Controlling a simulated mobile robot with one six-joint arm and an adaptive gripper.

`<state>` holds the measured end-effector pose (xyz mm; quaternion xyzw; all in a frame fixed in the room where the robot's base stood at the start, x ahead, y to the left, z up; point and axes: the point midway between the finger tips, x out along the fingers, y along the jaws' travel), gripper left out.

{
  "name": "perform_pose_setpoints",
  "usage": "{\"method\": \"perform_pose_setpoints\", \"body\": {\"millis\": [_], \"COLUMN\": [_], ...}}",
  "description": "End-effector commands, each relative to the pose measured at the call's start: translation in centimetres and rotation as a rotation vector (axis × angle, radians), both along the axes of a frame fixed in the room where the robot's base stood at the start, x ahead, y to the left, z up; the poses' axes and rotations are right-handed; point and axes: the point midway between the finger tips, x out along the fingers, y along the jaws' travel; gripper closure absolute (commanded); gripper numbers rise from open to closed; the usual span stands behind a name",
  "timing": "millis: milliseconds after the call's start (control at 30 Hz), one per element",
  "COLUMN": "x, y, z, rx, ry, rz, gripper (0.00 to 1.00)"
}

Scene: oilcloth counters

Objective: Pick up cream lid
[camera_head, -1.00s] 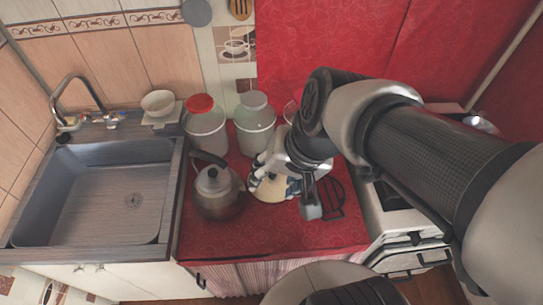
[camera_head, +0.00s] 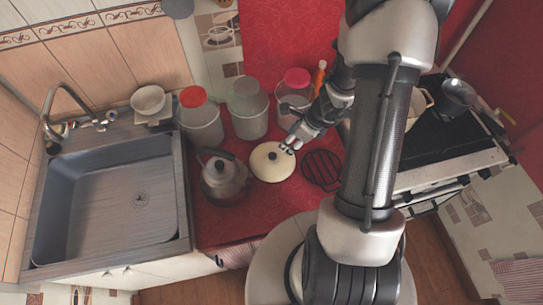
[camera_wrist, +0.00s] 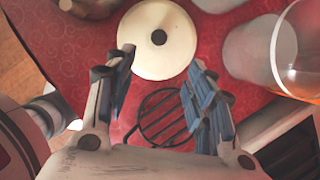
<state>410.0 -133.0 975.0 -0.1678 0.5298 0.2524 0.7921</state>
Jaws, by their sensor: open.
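The cream lid (camera_head: 268,165) is round with a dark knob in its middle. It lies on the red counter between the kettle and a black wire trivet. In the wrist view the cream lid (camera_wrist: 177,38) shows beyond the fingertips, a little above the gap between them. My gripper (camera_head: 291,144) is at the lid's right far edge in the head view; I cannot tell whether it touches.
A kettle (camera_head: 224,180) stands left of the lid. The black trivet (camera_head: 322,169) lies right of the lid. The sink (camera_head: 105,205) is left, the stove (camera_head: 450,140) right.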

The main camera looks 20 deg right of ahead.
Motion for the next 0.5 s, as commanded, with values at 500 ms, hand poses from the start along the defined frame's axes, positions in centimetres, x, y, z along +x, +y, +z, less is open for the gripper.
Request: {"method": "perform_pose_setpoints", "body": {"millis": [500], "x": [3.0], "y": [2.3], "z": [-9.1], "rx": [-0.001], "ry": [-0.002], "rz": [0.007], "gripper": [0.51]}}
